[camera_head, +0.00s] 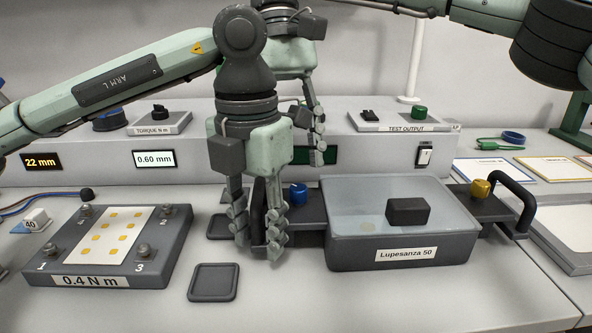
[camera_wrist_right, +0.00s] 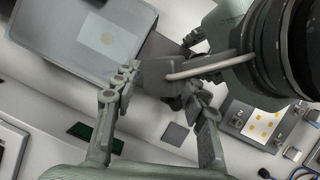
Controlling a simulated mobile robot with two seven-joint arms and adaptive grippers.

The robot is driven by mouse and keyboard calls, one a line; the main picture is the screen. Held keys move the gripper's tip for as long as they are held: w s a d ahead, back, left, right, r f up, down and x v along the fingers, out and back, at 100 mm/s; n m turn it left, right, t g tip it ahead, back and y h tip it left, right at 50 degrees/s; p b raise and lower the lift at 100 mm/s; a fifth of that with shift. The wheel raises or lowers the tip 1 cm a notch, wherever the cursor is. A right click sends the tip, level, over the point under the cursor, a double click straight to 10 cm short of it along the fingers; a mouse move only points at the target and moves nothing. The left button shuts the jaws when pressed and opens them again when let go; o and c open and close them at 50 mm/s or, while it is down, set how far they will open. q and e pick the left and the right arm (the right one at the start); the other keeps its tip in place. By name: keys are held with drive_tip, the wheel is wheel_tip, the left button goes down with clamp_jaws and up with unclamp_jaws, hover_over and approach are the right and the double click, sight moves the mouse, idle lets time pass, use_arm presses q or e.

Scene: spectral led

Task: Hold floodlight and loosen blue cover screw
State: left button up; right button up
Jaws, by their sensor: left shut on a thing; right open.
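The floodlight (camera_head: 345,260), a grey housing labelled "Lupesanza 50" with a clear front, lies on the bench. A blue cover screw (camera_head: 298,194) stands on its left bracket and a yellow one (camera_head: 480,188) on its right. My left gripper (camera_head: 258,228) is shut on the dark left handle, left of the blue screw; the handle is mostly hidden. My right gripper (camera_wrist_right: 158,82) is open and empty. In the head view it hangs behind my left gripper, above and beyond the blue screw, one finger hidden. The wrist view shows part of the floodlight (camera_wrist_right: 75,60), but not the blue screw.
A 0.4 N m block (camera_head: 90,281) with several numbered screws stands at left. A small dark tray (camera_head: 213,282) lies between it and the floodlight. A grey test console (camera_head: 370,152) spans the back.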

drive_tip(key=shift+v, duration=1.95)
use_arm(q)
drive_tip(key=o, duration=0.7)
drive_tip(key=shift+d+r, duration=0.1)
drive_tip(key=shift+r, duration=0.05)
drive_tip(key=o, duration=0.5)
